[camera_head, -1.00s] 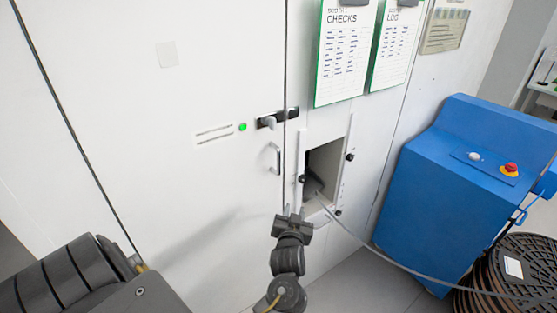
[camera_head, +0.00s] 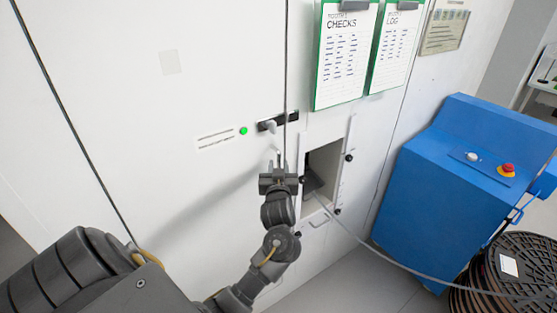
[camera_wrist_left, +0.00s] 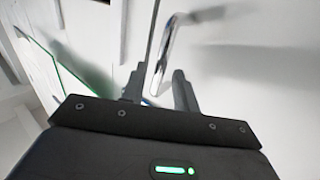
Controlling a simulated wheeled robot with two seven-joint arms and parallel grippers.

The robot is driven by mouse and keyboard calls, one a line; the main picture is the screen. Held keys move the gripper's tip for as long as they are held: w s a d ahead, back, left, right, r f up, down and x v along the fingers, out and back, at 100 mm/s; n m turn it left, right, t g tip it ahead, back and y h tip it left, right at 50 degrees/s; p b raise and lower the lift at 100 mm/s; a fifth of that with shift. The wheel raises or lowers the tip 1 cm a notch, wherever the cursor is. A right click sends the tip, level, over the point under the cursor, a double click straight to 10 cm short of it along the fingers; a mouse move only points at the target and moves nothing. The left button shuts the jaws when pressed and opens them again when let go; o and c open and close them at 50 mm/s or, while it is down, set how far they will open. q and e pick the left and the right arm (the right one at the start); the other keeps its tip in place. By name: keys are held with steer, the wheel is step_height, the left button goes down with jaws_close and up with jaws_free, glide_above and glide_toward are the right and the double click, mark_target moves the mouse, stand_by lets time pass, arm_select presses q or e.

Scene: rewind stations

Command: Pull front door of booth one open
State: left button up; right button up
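The white front door (camera_head: 190,100) of the booth is flush with the wall and looks closed. A dark latch with a pale lever (camera_head: 271,126) sits at its right edge, beside a lit green lamp (camera_head: 243,131). My left gripper (camera_head: 278,162) is in front of the door just below the latch and mostly hides the door handle. In the left wrist view, the shiny bar handle (camera_wrist_left: 168,50) reaches down between the two spread fingers of the left gripper (camera_wrist_left: 157,80). I cannot tell whether either finger touches it. My right gripper is out of view.
A small square opening (camera_head: 322,165) with a grey cable running out lies just right of the gripper. Green-edged clipboards (camera_head: 345,55) hang above it. A blue machine (camera_head: 450,190) and a dark reel (camera_head: 510,280) stand at the right.

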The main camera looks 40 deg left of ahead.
arm_select(q)
steer(key=shift+x, duration=1.3)
steer(key=shift+c, duration=0.4)
steer(key=shift+d, duration=0.1)
jaws_close()
